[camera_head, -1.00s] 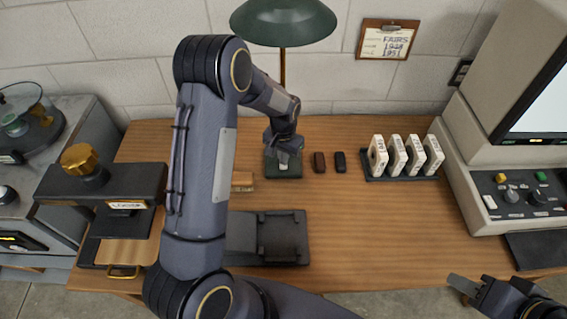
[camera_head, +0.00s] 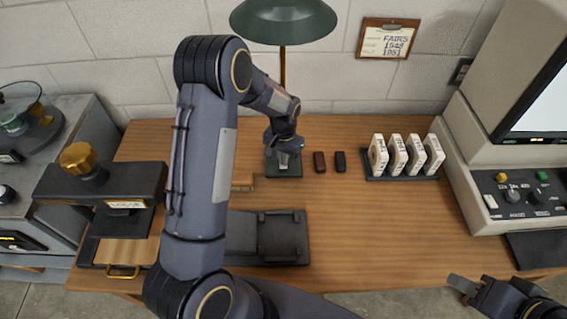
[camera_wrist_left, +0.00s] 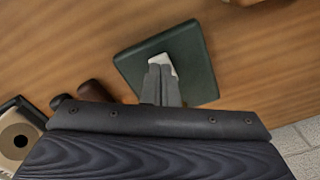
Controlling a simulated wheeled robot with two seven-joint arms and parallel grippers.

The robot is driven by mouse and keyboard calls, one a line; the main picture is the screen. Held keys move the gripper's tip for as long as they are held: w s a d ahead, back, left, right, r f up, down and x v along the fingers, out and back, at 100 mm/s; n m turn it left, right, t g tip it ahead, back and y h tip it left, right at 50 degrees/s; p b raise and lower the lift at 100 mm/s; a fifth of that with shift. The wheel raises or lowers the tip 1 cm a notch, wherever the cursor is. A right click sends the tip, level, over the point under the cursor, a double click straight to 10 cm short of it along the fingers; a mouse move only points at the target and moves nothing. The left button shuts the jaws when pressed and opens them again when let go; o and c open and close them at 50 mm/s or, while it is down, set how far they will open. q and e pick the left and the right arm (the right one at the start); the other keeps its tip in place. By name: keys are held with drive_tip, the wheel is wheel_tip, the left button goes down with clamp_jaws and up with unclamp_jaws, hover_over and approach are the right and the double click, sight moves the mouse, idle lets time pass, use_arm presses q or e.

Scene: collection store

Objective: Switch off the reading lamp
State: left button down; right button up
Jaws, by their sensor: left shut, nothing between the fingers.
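The reading lamp has a dark green shade (camera_head: 284,22) on a thin brass stem at the back of the desk. Its square green base (camera_head: 291,173) sits on the desk below. In the left wrist view, the base (camera_wrist_left: 203,75) bears a white rocker switch (camera_wrist_left: 187,46). My left gripper (camera_head: 283,163) is shut and empty, fingers pointing down over the base. In the left wrist view, its fingertips (camera_wrist_left: 161,68) overlap the switch's near end; I cannot tell whether they touch. Whether the lamp is lit is not clear. My right gripper (camera_head: 465,285) is at the bottom right, its jaws unclear.
Two small dark objects, one brown (camera_head: 319,162) and one black (camera_head: 340,161), lie right of the base. A rack (camera_head: 403,178) of white boxes stands further right, beside a large console (camera_head: 505,130). A black tray (camera_head: 283,240) lies in front.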

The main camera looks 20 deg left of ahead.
use_arm(q)
drive_tip(key=shift+f+b, duration=0.55)
drive_tip(key=shift+f, duration=0.2)
idle(0.3)
drive_tip(key=shift+r+p, duration=2.15)
drive_tip(key=shift+r, duration=1.4)
